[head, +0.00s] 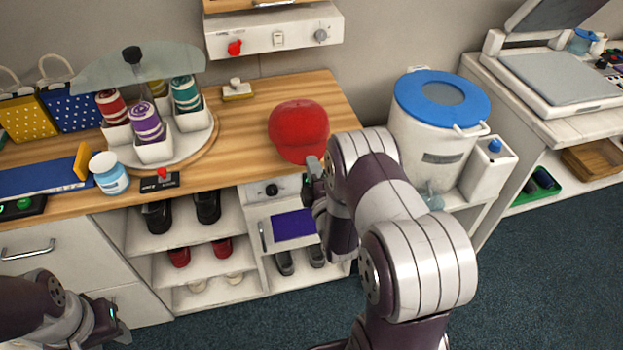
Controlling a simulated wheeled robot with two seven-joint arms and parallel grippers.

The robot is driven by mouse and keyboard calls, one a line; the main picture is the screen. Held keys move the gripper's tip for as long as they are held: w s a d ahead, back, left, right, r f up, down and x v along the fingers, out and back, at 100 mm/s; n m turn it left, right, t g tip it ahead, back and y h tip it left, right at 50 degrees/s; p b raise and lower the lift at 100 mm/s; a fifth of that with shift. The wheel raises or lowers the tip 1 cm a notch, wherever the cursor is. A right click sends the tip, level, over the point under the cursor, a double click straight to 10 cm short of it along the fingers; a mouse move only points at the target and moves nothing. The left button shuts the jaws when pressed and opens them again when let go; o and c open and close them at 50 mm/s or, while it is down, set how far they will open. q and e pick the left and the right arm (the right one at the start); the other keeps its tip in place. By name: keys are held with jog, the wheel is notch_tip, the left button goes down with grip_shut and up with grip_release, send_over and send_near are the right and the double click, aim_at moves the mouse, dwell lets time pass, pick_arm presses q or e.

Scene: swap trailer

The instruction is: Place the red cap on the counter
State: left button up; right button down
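The red cap (297,128) is at the right end of the wooden counter (240,150), crown up, with its lower side toward the counter's front edge. I cannot tell whether it rests fully on the wood. My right gripper (314,180) is just below and in front of the cap, at the counter's front edge. Its fingers are mostly hidden by my own arm, so its grip on the cap does not show. My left gripper (112,326) is low at the bottom left, in front of the cabinet and away from the cap; its finger gap is unclear.
A round rack (190,148) with rolled towels stands left of the cap, with a white jar (109,173) nearby. A white bin with a blue lid (441,98) stands at the right. A control panel (275,32) hangs above. Shoe shelves (190,238) are below the counter.

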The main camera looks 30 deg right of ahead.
notch_tip(320, 180, down, 5)
jog(key=shift+w+r+b, duration=0.1)
jog(key=shift+r+b, duration=0.05)
jog(key=shift+b, duration=0.35)
jog(key=c, duration=1.3)
grip_release()
jog(key=shift+c, duration=0.2)
jog(key=shift+r, duration=0.1)
